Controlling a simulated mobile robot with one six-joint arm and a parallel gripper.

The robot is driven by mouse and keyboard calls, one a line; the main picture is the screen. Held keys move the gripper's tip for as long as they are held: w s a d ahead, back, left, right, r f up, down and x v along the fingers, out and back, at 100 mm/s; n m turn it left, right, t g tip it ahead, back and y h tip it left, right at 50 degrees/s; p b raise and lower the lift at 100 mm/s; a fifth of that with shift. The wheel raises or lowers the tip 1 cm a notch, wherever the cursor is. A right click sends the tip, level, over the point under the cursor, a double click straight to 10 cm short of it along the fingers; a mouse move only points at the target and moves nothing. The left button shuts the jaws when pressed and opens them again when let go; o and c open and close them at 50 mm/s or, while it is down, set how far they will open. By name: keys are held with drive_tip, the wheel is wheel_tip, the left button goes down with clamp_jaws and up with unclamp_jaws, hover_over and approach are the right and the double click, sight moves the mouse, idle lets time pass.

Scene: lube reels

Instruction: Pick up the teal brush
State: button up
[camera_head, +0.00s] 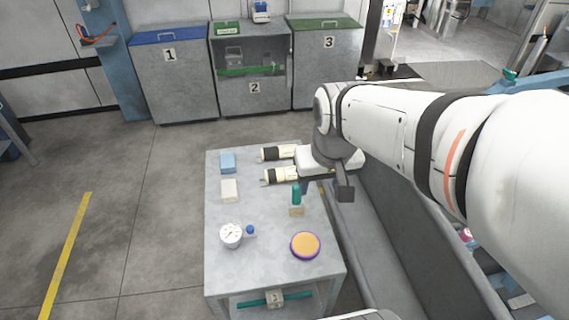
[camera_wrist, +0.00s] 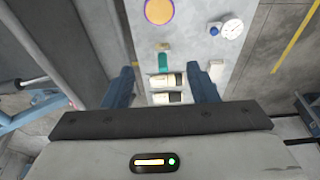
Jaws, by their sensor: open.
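The teal brush (camera_head: 296,195) is on the right part of the grey table, with its teal handle toward the back and a tan end toward the front. In the wrist view, the brush (camera_wrist: 162,62) shows beyond my fingertips, between them across the picture. I cannot tell whether it stands or lies. My gripper (camera_wrist: 163,88) is open, with its two dark blue fingers wide apart and nothing held. In the head view, it is partly hidden under my arm, above the table's right edge, a little behind and right of the brush.
On the table (camera_head: 222,270) are two cream-and-black cylinders (camera_head: 280,176), a blue block (camera_head: 228,162), a white block (camera_head: 229,190), a gauge (camera_head: 231,235) and an orange-purple disc (camera_head: 305,245). A grey trough-like structure (camera_head: 385,240) runs along the table's right side. Numbered bins (camera_head: 178,85) stand behind.

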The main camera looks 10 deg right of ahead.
drive_tip(key=w+f+g+b, duration=0.1)
drive_tip(key=w+f, duration=0.5)
drive_tip(key=w, duration=0.4)
drive_tip(key=g+b, duration=0.1)
drive_tip(key=g, duration=0.1)
hover_over(297, 186)
drive_tip(key=f, duration=0.7)
drive_tip(key=d+f, duration=0.1)
drive_tip(key=f, duration=0.3)
drive_tip(key=shift+s, duration=0.15)
wheel_tip(297, 186, down, 2)
drive_tip(key=shift+a+f, duration=0.1)
drive_tip(key=shift+f, duration=0.15)
drive_tip(key=f, duration=0.2)
drive_tip(key=f+p, duration=0.1)
drive_tip(key=f, duration=0.2)
drive_tip(key=shift+a+f+p, duration=0.3)
drive_tip(key=shift+a+p, duration=0.05)
drive_tip(key=shift+c, duration=0.3)
drive_tip(key=c, duration=1)
drive_tip(key=shift+r, duration=0.15)
wheel_tip(297, 186, up, 10)
drive_tip(key=shift+f+b, duration=0.1)
drive_tip(key=shift+b, duration=0.75)
